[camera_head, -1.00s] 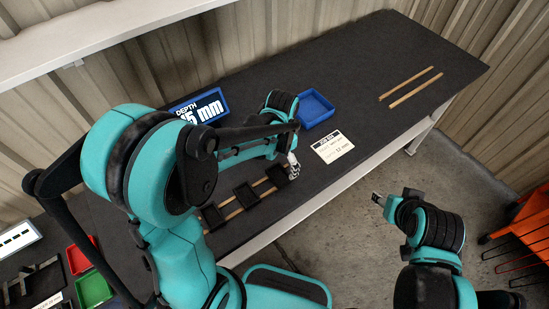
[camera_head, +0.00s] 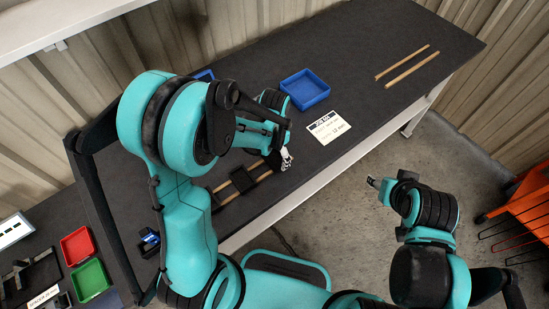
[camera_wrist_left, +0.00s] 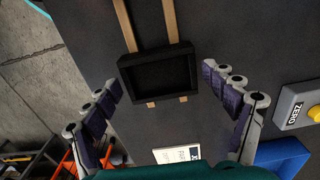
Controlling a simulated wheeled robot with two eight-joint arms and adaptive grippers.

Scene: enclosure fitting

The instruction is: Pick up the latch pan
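A black open-topped pan (camera_wrist_left: 158,75) lies across two pale wooden strips (camera_wrist_left: 171,22) in the left wrist view; no label on it shows, so I cannot tell for sure that it is the latch pan. My left gripper (camera_wrist_left: 159,84) is open and empty, with one finger on each side of the pan and apart from it. In the head view the left gripper (camera_head: 286,160) is at the near end of the strips, partly covering the pan there. Another dark pan (camera_head: 242,180) sits further left on the strips. My right gripper (camera_head: 374,183) hangs over the floor, off the table.
A blue tray (camera_head: 305,90) and a white printed card (camera_head: 328,127) lie near the left gripper. Two bare strips (camera_head: 407,66) lie at the right. Red (camera_head: 77,246) and green (camera_head: 90,281) trays are at lower left. A grey box with a yellow button (camera_wrist_left: 303,105) shows beside the gripper.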

